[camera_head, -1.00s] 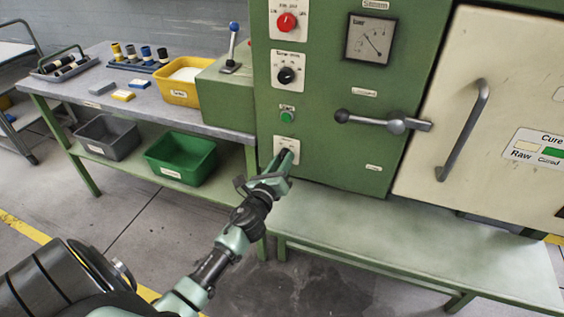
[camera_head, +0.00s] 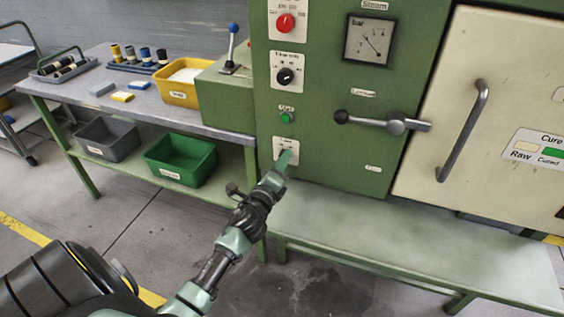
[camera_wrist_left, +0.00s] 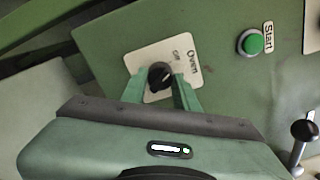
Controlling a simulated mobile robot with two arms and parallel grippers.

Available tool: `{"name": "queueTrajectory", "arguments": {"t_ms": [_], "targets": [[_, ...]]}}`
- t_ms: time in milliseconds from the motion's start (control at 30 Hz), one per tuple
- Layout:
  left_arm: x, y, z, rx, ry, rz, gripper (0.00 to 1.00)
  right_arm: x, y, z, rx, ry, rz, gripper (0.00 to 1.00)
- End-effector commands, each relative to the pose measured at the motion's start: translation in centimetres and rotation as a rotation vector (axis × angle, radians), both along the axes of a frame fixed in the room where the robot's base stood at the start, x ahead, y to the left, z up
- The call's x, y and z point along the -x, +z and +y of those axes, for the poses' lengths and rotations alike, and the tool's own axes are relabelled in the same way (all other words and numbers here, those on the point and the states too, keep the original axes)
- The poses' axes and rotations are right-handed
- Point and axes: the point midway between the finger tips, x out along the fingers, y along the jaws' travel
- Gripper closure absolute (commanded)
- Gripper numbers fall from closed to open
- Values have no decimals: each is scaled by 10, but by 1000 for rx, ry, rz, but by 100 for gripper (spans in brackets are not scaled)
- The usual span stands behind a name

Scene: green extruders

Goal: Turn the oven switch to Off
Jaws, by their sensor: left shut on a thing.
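The oven switch is a black knob (camera_wrist_left: 160,75) on a white plate (camera_wrist_left: 143,58) marked "Oven" and "Off" in the left wrist view. A light pointer line on the knob slants toward the upper right of that picture, roughly toward the "Off" word. My left gripper (camera_wrist_left: 161,90) has its green fingers on both sides of the knob and is shut on it. In the head view my left gripper (camera_head: 284,160) reaches the lowest white plate (camera_head: 293,144) on the green panel and hides the knob there. My right gripper is not in view.
Above the switch are a green Start button (camera_head: 287,117), a black dial (camera_head: 285,76) and a red knob (camera_head: 285,23). A lever handle (camera_head: 395,125) sticks out to the right. A green bench (camera_head: 400,235) lies below; bins and a worktable stand left.

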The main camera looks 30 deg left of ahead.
Motion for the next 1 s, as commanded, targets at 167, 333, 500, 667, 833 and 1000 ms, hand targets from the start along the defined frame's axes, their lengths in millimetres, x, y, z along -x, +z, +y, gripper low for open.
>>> {"name": "queueTrajectory", "arguments": {"t_ms": [167,333,500,667,833,1000], "targets": [[0,1,1,3,1,-3,100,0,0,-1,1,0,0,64],[0,1,1,3,1,-3,100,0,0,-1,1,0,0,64],[0,1,1,2,1,-2,49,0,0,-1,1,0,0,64],[0,1,0,2,1,-1,49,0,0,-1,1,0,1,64],[6,-1,-1,2,0,0,49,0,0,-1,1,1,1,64],[32,-1,-7,2,1,1,49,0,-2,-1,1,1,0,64]]}}
